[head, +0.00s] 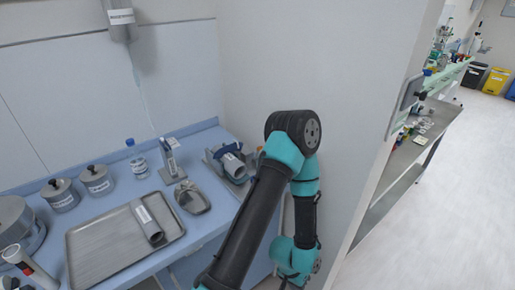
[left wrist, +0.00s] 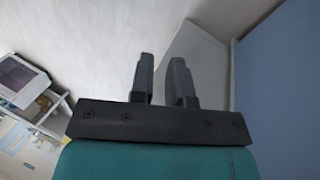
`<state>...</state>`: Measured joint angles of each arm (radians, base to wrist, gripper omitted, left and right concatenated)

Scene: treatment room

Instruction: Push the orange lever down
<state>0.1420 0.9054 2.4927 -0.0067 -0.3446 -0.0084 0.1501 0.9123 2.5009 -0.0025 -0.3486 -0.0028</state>
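I see no orange lever in either view. My left gripper (left wrist: 162,68) shows in the left wrist view, with its two dark fingers a little apart and nothing between them. It points at a pale, plain surface. A teal and black arm of mine rises from the bottom of the head view, bends near the wall and drops again to the bottom edge. No gripper fingers can be made out there. My right gripper is not in view.
A blue counter (head: 182,249) holds a metal tray (head: 93,242) with a grey cylinder (head: 147,222), lidded pots (head: 97,180), a bottle (head: 137,160) and a grey device (head: 232,165). A wall end stands right of my arm, with a side bench (head: 405,158) and open floor beyond.

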